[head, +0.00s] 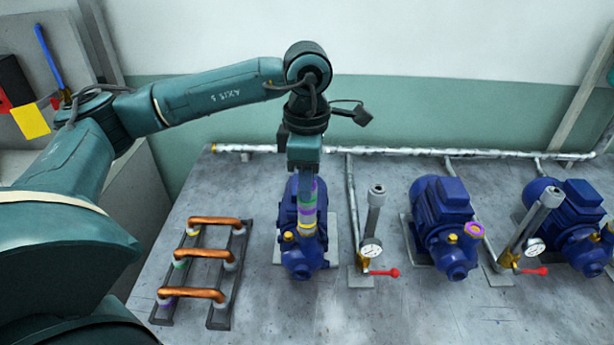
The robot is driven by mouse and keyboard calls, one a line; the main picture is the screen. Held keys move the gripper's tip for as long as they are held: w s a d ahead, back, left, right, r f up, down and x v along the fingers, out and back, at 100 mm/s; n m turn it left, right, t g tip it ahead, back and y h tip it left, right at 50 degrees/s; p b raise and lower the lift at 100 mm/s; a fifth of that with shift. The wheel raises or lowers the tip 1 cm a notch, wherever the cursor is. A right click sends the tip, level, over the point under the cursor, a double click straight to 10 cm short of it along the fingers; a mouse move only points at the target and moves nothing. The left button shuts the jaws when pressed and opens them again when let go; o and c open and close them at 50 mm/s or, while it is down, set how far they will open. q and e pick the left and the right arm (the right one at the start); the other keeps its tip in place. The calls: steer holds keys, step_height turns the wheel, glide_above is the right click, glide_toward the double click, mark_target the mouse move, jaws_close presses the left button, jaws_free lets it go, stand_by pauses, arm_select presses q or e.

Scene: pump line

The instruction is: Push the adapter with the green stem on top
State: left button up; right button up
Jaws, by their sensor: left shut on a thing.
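My left gripper (307,190) points straight down over the front of the left blue pump (288,215). It is shut on a slim upright adapter (307,209) with green and purple bands. The fingers and wrist hide the adapter's upper part. The adapter's lower end is at the pump's yellow-ringed front port (306,230); I cannot tell whether it is seated or only touching. My right gripper is not in view.
Another blue pump (441,210) with a purple-ringed port stands to the right, and a third (578,210) at the right edge. Gauge posts (373,210) with red-handled valves stand between them. A rack with copper U-pipes (204,253) lies left. The front bench surface (430,315) is clear.

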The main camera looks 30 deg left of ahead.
arm_select(q)
steer(key=shift+f, duration=0.15)
steer(key=o, duration=1.1)
steer(key=shift+r+p, duration=0.75)
steer(key=shift+r, duration=0.65)
steer(key=shift+r+p, duration=0.95)
steer(key=shift+r, duration=0.8)
steer(key=shift+f, duration=0.1)
